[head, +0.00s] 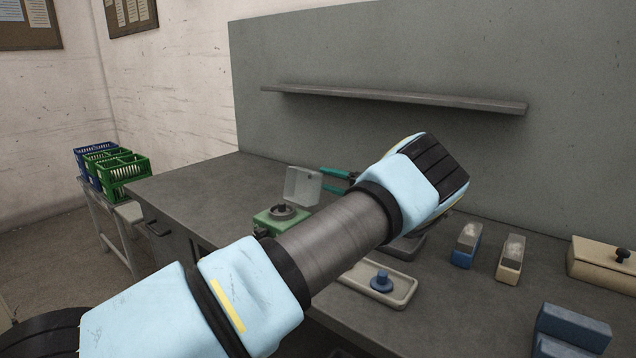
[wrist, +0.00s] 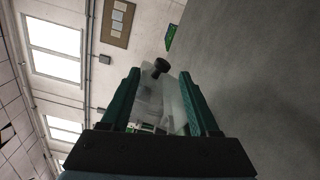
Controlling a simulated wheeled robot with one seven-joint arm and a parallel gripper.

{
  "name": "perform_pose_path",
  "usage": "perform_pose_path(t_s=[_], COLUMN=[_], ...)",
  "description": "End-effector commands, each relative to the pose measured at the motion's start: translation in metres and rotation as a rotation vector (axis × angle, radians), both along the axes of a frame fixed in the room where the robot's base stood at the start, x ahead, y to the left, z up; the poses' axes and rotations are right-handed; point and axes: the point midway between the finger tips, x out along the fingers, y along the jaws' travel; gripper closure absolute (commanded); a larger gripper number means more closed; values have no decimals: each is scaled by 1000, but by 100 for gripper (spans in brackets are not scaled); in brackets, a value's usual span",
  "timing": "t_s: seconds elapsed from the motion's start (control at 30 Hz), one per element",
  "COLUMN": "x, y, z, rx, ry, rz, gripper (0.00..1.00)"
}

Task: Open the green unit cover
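The green unit (head: 277,220) sits on the bench left of my forearm, with a dark round part in its top. Its clear cover (head: 302,187) stands raised, roughly upright, above the back of the green body. My gripper (head: 327,180) is at the cover's right side, its two teal fingers apart and pointing at it. In the wrist view the translucent cover (wrist: 152,102) with a dark knob (wrist: 160,67) shows between the open fingers of my gripper (wrist: 163,82). Contact between fingers and cover cannot be told. My arm hides part of the unit's right side.
A shelf (head: 400,97) crosses the back panel. Green and blue crates (head: 122,172) stand at left. The bench's left part is clear.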

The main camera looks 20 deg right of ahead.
Motion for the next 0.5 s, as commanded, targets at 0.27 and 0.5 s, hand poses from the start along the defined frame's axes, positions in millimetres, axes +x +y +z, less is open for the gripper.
perform_pose_path(t_s=[0.27,0.5], x=[-35,-41], y=[-22,-26], z=[-2,-1], rx=[0,0], ry=[2,2], rz=[1,1], gripper=[39,39])
